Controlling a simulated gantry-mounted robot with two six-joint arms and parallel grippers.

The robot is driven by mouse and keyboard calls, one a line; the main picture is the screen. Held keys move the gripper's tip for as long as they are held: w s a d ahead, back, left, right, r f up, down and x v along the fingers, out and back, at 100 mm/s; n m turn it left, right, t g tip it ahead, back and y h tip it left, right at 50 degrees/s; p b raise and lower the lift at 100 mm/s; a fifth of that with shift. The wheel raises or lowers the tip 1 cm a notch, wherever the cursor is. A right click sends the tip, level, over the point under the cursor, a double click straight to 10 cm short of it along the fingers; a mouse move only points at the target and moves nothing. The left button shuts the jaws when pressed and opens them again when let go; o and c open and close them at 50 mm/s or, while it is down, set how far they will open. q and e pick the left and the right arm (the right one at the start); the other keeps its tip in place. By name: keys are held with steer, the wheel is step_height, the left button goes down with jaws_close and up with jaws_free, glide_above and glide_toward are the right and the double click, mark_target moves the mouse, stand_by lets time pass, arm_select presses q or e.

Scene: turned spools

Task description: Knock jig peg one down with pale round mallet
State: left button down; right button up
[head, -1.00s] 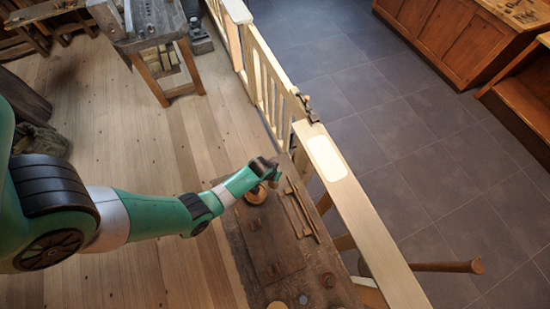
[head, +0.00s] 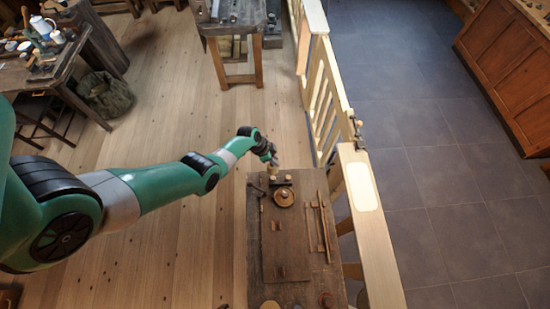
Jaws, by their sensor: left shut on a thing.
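My left gripper (head: 272,161) is at the far end of the dark wooden bench (head: 257,285), pointing down. It is shut on a small pale piece (head: 275,172), which looks like the pale round mallet, mostly hidden by the gripper. Just below it in the picture are a dark block with small round tops (head: 288,179) and a round tan disc (head: 284,197). Small brown pieces stand on a board, one near its far end (head: 276,226) and one lower down (head: 281,270). I cannot tell which is jig peg one. My right gripper is not in view.
Thin wooden sticks (head: 323,226) lie along the bench's right side. A pale wooden rail (head: 375,245) and a slatted fence (head: 322,95) run along the right. Small round items (head: 327,299) stand at the near end. The middle board is mostly bare.

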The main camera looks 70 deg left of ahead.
arm_select(q)
steer(key=shift+w+d+f+b, duration=0.1)
steer(key=shift+w+f+b, duration=0.05)
steer(key=shift+f+b, duration=0.5)
step_height(320, 180, down, 5)
steer(key=b, duration=0.4)
steer(key=shift+r+b, duration=0.1)
steer(key=shift+b, duration=0.3)
step_height(320, 180, down, 4)
steer(key=b, duration=0.3)
steer(key=shift+r+b, duration=0.15)
steer(key=shift+b, duration=0.2)
steer(key=shift+r, duration=0.1)
step_height(320, 180, up, 3)
steer(key=p, duration=0.3)
step_height(320, 180, down, 4)
steer(key=b, duration=0.4)
steer(key=shift+f, duration=0.2)
steer(key=shift+r+p, duration=1.7)
steer(key=shift+r, duration=0.1)
